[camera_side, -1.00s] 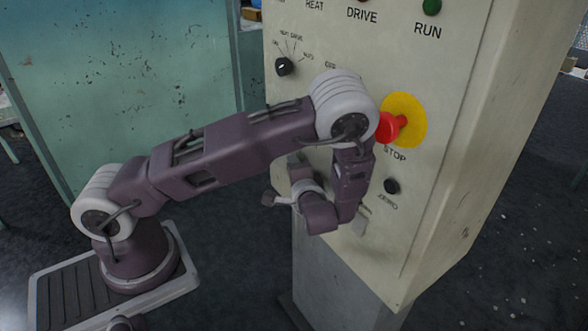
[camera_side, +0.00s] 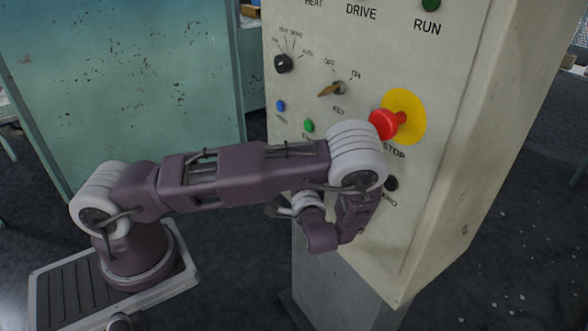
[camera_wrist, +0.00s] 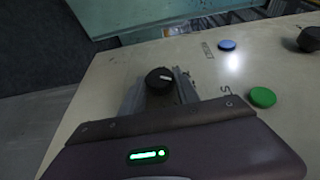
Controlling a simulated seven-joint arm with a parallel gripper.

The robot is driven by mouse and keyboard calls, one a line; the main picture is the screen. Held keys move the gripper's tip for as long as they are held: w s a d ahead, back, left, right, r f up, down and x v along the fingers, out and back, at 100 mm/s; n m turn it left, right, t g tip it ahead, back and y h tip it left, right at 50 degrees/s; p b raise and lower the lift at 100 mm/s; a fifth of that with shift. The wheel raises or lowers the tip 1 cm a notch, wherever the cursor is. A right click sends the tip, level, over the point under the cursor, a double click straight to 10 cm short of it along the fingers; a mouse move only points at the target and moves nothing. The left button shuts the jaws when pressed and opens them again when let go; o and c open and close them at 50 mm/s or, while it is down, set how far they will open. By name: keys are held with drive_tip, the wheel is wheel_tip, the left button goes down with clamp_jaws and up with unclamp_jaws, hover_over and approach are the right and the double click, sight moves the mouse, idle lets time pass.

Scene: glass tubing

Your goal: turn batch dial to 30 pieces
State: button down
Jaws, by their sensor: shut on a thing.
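A black dial (camera_wrist: 156,80) with a white pointer mark shows in the wrist view, on the cream panel face. I take it for the batch dial, but no scale or label for it can be read here. My gripper (camera_wrist: 161,88) has a finger on each side of the dial and is shut on it. The pointer mark lies towards the right of the dial's cap. In the side view my gripper (camera_side: 284,209) is low at the panel's left edge, and my arm hides the dial.
Blue button (camera_side: 281,106) and green button (camera_side: 308,126) sit above my gripper. Higher are a black mode selector (camera_side: 283,63) and a key switch (camera_side: 332,89). The red stop button (camera_side: 384,124) sticks out just above my arm's joint. A black zero knob (camera_side: 391,184) is close right.

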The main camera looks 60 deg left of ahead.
drive_tip(key=c, duration=0.9)
unclamp_jaws()
drive_tip(key=v, duration=0.7)
drive_tip(key=shift+r, duration=0.1)
